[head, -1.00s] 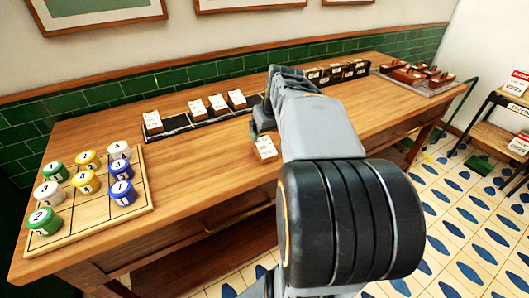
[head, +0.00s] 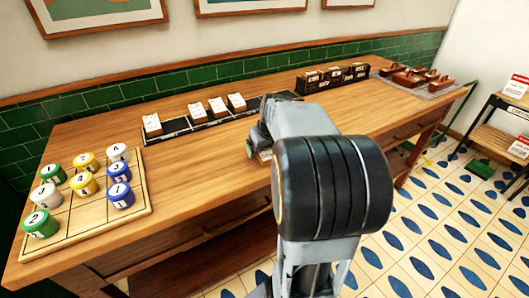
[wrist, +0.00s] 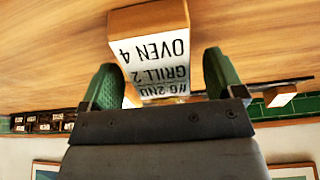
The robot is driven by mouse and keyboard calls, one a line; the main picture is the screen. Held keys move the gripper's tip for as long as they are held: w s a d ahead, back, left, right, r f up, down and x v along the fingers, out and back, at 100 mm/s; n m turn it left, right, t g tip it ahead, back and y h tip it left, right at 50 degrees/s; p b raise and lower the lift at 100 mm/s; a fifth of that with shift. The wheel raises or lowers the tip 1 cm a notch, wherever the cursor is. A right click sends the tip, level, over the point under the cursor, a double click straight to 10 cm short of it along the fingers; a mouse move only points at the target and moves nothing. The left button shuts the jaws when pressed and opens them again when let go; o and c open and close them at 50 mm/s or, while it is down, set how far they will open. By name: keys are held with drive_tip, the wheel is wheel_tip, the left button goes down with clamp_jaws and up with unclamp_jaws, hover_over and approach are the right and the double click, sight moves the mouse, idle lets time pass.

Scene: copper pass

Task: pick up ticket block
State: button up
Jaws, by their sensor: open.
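The ticket block (wrist: 148,45) is a wooden block with a white face printed with black text such as "OVEN 4" and "GRILL 2". It lies loose on the wooden counter. In the head view only a sliver of it (head: 265,155) shows beside my arm. My gripper (wrist: 162,82) is open, with one green fingertip on each side of the block's near end in the wrist view. I see no clear contact, and the block's far end extends beyond the fingertips. In the head view my gripper (head: 256,146) is low over the counter, partly hidden by my arm.
Behind the block, a black rail (head: 180,126) holds several similar ticket blocks. A wooden grid board (head: 70,235) with numbered, coloured round pieces is at left. Dark boxes (head: 333,76) and a grey tray (head: 440,88) stand at the back right. The counter between board and gripper is clear.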

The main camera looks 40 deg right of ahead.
drive_tip(key=c, duration=1.1)
drive_tip(key=shift+o, duration=0.2)
drive_tip(key=shift+r, duration=0.1)
